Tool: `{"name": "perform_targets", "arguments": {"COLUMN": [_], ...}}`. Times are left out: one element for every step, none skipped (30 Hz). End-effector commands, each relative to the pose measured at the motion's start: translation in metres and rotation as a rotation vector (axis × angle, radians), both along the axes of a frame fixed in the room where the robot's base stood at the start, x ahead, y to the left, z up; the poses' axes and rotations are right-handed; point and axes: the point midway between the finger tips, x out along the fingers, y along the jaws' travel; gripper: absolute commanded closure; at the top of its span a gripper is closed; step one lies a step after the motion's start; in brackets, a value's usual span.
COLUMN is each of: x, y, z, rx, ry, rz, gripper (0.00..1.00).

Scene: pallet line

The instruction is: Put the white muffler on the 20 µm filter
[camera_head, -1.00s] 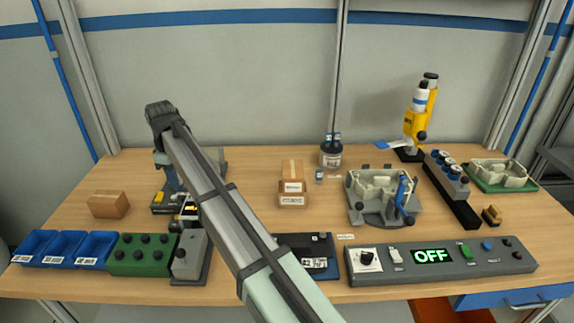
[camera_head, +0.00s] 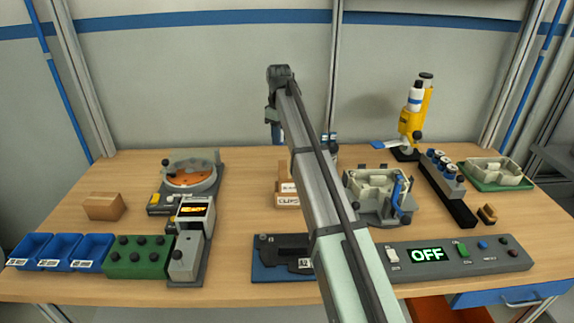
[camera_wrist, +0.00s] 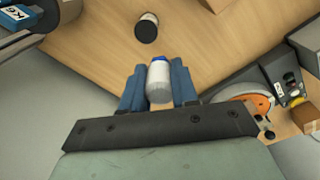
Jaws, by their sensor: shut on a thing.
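My gripper (camera_wrist: 159,80) is shut on the white muffler (camera_wrist: 159,82), a pale cylinder with a blue end, between its blue fingers. In the head view my gripper (camera_head: 273,132) is raised above the back middle of the bench, left of the arm, and the muffler cannot be made out there. A short black cylinder with a pale top (camera_wrist: 147,27) stands on the bench ahead of the fingers, apart from the muffler. No 20 µm marking is readable, so I cannot tell which thing is that filter.
A feeder with an orange disc (camera_head: 190,180) stands at left, behind blue bins (camera_head: 48,250) and a green block (camera_head: 138,258). A grey fixture (camera_head: 378,195), a row of blue-topped cylinders (camera_head: 443,170) and a yellow device (camera_head: 416,120) stand at right. My arm hides the middle.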

Motion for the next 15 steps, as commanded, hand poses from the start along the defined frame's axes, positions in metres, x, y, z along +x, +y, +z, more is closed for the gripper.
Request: {"name": "perform_targets", "arguments": {"x": [0.005,0.008,0.011,0.013,0.014,0.015,0.015,0.016,0.016,0.017,0.017,0.016,0.016,0.015,0.014], "y": [-0.012,-0.018,-0.026,-0.029,-0.029,-0.027,-0.027,-0.027,-0.026,-0.026,-0.026,-0.026,-0.026,-0.026,-0.026], "z": [0.003,0.005,0.008,0.01,0.011,0.012,0.013,0.014,0.014,0.014,0.014,0.015,0.014,0.015,0.014], "rx": [0.0,-0.001,-0.003,-0.003,-0.004,-0.005,-0.006,-0.008,-0.01,-0.01,-0.011,-0.012,-0.013,-0.014,-0.015], "ry": [0.0,0.001,0.001,0.002,0.003,0.005,0.006,0.009,0.011,0.013,0.016,0.019,0.023,0.024,0.027], "rz": [0.001,0.009,0.025,0.047,0.072,0.106,0.132,0.157,0.194,0.223,0.252,0.293,0.324,0.355,0.397], "gripper": [1.0,1.0,1.0,1.0,1.0,1.0,1.0,1.0,1.0,1.0,1.0,1.0,1.0,1.0,1.0]}}
